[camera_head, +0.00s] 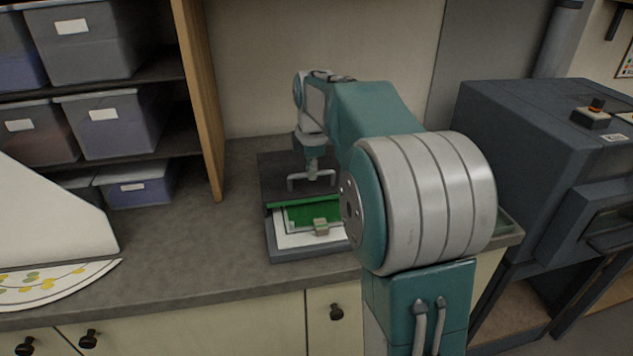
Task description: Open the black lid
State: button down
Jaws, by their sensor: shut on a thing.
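The black lid (272,175) is a dark flat panel over the back part of a low dark box (290,254) on the counter. A pale bracket-shaped handle (292,183) stands on the lid. My gripper (312,172) is above the lid and shut on the handle at its middle; the fingertips are small and hard to make out. My arm hides the right side of the box and lid.
A shelf with several grey bins (110,122) and its wooden side panel (200,100) stand at left. A white object with a painted curved piece (60,285) lies at front left. A dark machine (530,130) stands at right. The counter (190,235) left of the box is clear.

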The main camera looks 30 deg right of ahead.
jog(key=w, duration=0.2)
jog(key=w+d, duration=0.1)
jog(key=w, duration=0.3)
jog(key=shift+w+d+f, duration=0.1)
jog(key=shift+d, duration=0.3)
jog(key=c, duration=0.7)
grip_release()
jog(key=r, duration=0.4)
jog(key=s+r, duration=0.1)
jog(key=r, duration=0.2)
jog(key=s+r, duration=0.1)
jog(key=r, duration=0.3)
jog(key=shift+s+a+r, duration=0.1)
jog(key=shift+a+r, duration=0.25)
